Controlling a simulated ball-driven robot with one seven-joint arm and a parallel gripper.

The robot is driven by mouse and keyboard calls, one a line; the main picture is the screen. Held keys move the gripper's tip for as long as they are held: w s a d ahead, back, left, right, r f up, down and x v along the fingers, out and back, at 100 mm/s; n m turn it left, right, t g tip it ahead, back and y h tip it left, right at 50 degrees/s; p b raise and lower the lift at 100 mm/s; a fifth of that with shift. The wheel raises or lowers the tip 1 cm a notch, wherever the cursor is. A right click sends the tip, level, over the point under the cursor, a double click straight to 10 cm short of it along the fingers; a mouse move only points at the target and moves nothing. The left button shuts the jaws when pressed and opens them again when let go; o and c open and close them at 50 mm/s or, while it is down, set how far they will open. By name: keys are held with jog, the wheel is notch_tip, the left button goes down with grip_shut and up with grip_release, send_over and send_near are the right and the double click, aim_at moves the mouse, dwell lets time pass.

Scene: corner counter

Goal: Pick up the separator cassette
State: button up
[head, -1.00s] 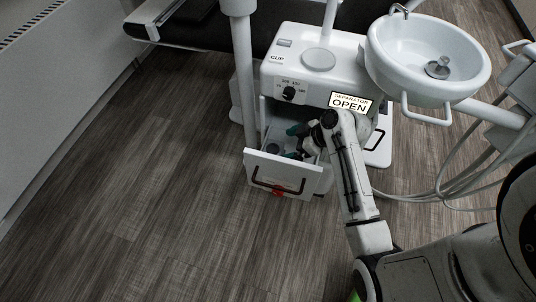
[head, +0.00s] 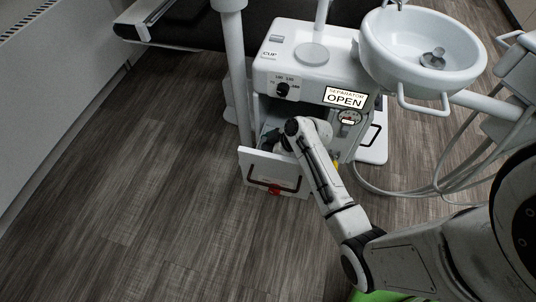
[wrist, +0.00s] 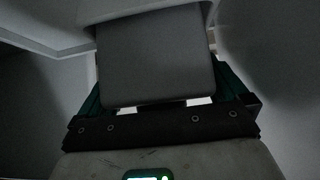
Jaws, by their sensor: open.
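In the wrist view a grey block with rounded corners (wrist: 155,70), likely the separator cassette, fills the space between my green fingers, with a pale part above it. My gripper (wrist: 160,88) is open, with a finger on either side of the block; I cannot tell whether they touch it. In the head view my gripper (head: 272,138) is down in the pulled-out drawer (head: 262,171) of the white unit. My arm and the drawer front hide the cassette there.
The drawer front bears a dark handle and a red latch (head: 274,190). A lit sign (head: 345,97) above reads "SEPARATOR OPEN". A white basin (head: 425,75) overhangs at right, a white post (head: 238,80) stands at left, and hoses hang at right. Floor in front is clear.

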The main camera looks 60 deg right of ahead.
jog(key=shift+r, duration=0.1)
jog(key=c, duration=1.1)
